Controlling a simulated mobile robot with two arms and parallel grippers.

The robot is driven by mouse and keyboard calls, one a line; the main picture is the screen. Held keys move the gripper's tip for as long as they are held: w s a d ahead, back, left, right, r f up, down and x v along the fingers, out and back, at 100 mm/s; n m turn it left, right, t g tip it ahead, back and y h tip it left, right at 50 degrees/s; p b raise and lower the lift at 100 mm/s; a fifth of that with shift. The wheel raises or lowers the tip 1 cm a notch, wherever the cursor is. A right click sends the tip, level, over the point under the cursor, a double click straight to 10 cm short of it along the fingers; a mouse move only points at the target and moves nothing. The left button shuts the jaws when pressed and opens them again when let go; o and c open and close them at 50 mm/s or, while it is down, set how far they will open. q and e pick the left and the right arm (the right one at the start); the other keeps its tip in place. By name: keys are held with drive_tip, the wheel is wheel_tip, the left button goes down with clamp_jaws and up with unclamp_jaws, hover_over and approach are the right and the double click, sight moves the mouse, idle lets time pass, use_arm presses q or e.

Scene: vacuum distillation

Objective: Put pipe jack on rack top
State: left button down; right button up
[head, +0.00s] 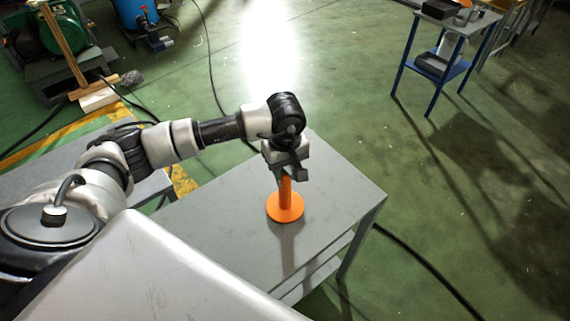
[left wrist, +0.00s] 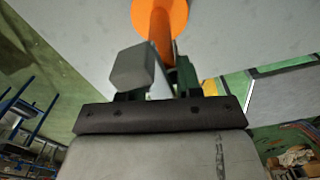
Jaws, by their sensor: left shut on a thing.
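The pipe jack (head: 285,208) is orange, with a round base and an upright post. In the head view it is at the grey rack top (head: 220,235), upright. I cannot tell for sure whether its base touches the surface. My left gripper (head: 286,174) is shut on the upper part of the post, which the fingers partly hide. In the left wrist view the orange post and disc (left wrist: 160,20) show beyond the fingers (left wrist: 160,75). My right gripper is not in view.
The rack top around the jack is clear, and its right edge is close by. A blue-legged table (head: 440,65) with dark items stands at the back right. Green machinery (head: 45,35) stands at the back left. A black cable (head: 425,262) runs over the green floor.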

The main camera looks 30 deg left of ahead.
use_arm(q)
drive_tip(key=shift+f, duration=0.25)
drive_tip(key=shift+f, duration=0.1)
drive_tip(key=c, duration=0.8)
unclamp_jaws()
drive_tip(key=shift+o, duration=0.2)
